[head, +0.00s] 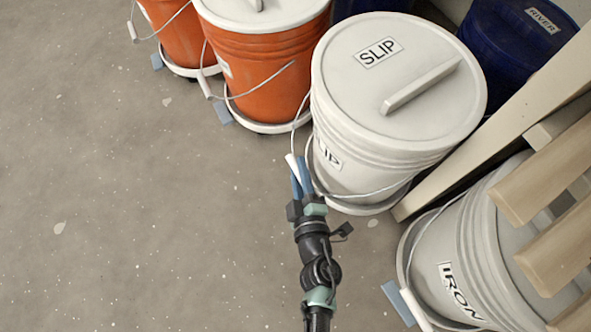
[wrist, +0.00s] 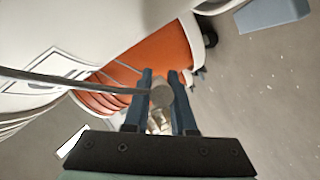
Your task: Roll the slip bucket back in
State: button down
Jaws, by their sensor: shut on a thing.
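The slip bucket (head: 395,110) is white, with a lid labelled SLIP and a second label on its side. It stands upright on a low round base (head: 365,208), close to the end of a slanting wooden board. Its wire handle hangs down at the front left. My gripper (head: 301,178) is at that side, low, with its blue fingers shut on the handle's pale grip (head: 291,168). In the wrist view the fingers close around the grip (wrist: 161,97), and the wire runs left from it past the white bucket wall (wrist: 90,30). The grip is partly hidden by the fingers.
Orange buckets (head: 262,62) stand on wheeled bases to the left. A dark blue bucket labelled RIVER (head: 515,45) is behind. The wooden board (head: 515,105) and slats (head: 545,175) lie right, over a white IRON bucket (head: 455,250). Open floor (head: 130,200) lies left and front.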

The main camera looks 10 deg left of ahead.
jog(key=shift+h, duration=0.3)
jog(key=shift+w+d+p, duration=1.1)
jog(key=shift+w+d, duration=0.9)
jog(key=c, duration=0.8)
grip_release()
jog(key=shift+o, duration=0.2)
jog(key=shift+a, duration=0.1)
jog(key=shift+s, duration=0.15)
jog(key=p, duration=0.6)
send_near(320, 155)
jog(key=v, duration=0.3)
jog(key=shift+s, duration=0.35)
